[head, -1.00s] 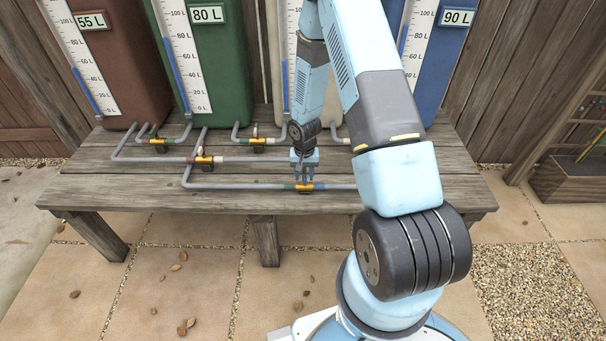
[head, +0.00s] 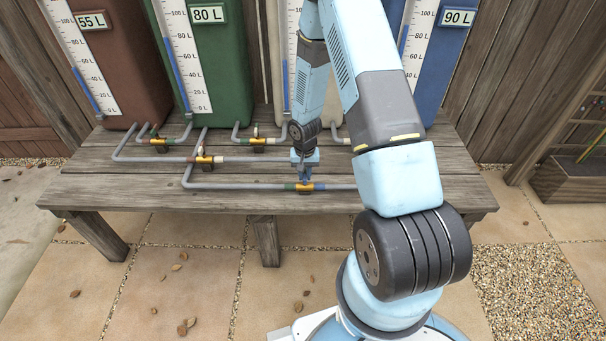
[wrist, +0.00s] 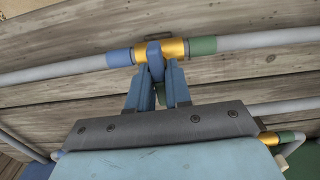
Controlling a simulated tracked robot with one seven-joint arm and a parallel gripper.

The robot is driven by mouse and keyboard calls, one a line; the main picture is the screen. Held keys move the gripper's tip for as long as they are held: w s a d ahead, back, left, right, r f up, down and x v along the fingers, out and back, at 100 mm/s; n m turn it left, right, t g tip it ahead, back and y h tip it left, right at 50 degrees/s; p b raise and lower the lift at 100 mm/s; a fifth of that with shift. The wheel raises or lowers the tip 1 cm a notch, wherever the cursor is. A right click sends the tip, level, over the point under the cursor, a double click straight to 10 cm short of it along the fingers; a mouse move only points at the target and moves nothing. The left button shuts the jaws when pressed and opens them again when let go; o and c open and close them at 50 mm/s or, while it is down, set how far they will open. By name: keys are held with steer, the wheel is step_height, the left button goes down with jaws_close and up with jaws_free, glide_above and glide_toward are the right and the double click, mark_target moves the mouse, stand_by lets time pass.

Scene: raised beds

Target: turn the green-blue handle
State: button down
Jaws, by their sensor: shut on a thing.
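The green-blue valve is a brass body (head: 305,188) on the front pipe of the bench, with a green band on its left and a blue band on its right in the head view. In the wrist view the brass body (wrist: 174,49) lies between the blue band (wrist: 119,57) and the green band (wrist: 203,46). Its blue-grey handle (wrist: 154,55) stands between the fingertips. My gripper (head: 304,178) is over this valve, and in the wrist view its two blue fingers (wrist: 158,72) are shut on the handle. The fingers hide part of the handle.
Other brass valves sit on nearby pipes: one (head: 204,160) to the left, one (head: 258,142) behind and one (head: 158,142) farther left. Brown (head: 125,75), green (head: 217,70) and blue (head: 440,65) tanks stand along the back. The bench front (head: 120,193) is clear.

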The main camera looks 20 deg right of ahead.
steer(key=shift+a, duration=0.25)
steer(key=n, duration=0.8)
steer(key=shift+d+n, duration=0.1)
steer(key=shift+n, duration=0.2)
steer(key=n, duration=0.4)
steer(key=shift+d+n, duration=0.1)
steer(key=shift+n, duration=0.2)
steer(key=shift+w+d+n, duration=0.1)
steer(key=shift+n, duration=1.5)
steer(key=shift+r, duration=0.1)
steer(key=shift+w+d, duration=0.1)
steer(key=c, duration=1.3)
jaws_free()
steer(key=shift+o, duration=1)
